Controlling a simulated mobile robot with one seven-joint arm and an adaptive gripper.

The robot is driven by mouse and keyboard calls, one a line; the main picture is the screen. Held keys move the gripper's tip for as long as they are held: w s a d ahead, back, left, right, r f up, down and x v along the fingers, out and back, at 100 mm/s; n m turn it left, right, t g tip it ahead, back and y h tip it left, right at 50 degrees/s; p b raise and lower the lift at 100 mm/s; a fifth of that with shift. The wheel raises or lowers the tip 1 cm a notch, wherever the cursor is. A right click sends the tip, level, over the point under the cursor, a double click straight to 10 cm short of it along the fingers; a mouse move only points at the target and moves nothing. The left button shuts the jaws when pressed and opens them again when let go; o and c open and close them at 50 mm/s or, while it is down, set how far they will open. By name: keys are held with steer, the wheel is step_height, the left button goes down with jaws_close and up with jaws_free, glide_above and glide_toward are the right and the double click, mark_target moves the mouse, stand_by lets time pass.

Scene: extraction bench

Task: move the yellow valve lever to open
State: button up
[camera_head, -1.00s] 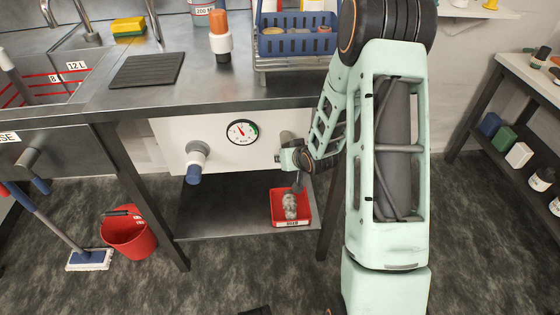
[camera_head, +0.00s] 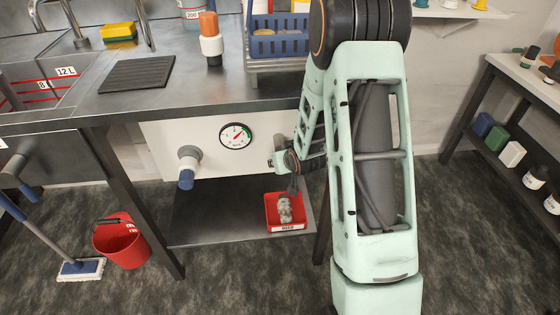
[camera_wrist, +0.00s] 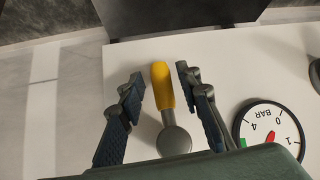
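The yellow valve lever (camera_wrist: 162,86) shows in the wrist view, extending from a round grey hub (camera_wrist: 174,140) on a white panel. My gripper (camera_wrist: 160,78) is open, with one dark finger on each side of the lever. Gaps show between the lever and both fingers, so it is not clamped. In the head view my gripper (camera_head: 277,162) is at the right part of the white panel (camera_head: 157,140), under the bench top. The lever cannot be made out there, hidden by my gripper and arm.
A round pressure gauge (camera_head: 237,135) sits on the panel left of my gripper; it also shows in the wrist view (camera_wrist: 270,128). A blue-tipped grey fitting (camera_head: 187,170) sticks out further left. A red tray (camera_head: 285,212) is on the shelf below. The bench top (camera_head: 200,95) overhangs.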

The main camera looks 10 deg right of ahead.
steer(key=shift+r, duration=0.1)
steer(key=v, duration=1.2)
stand_by(0.5)
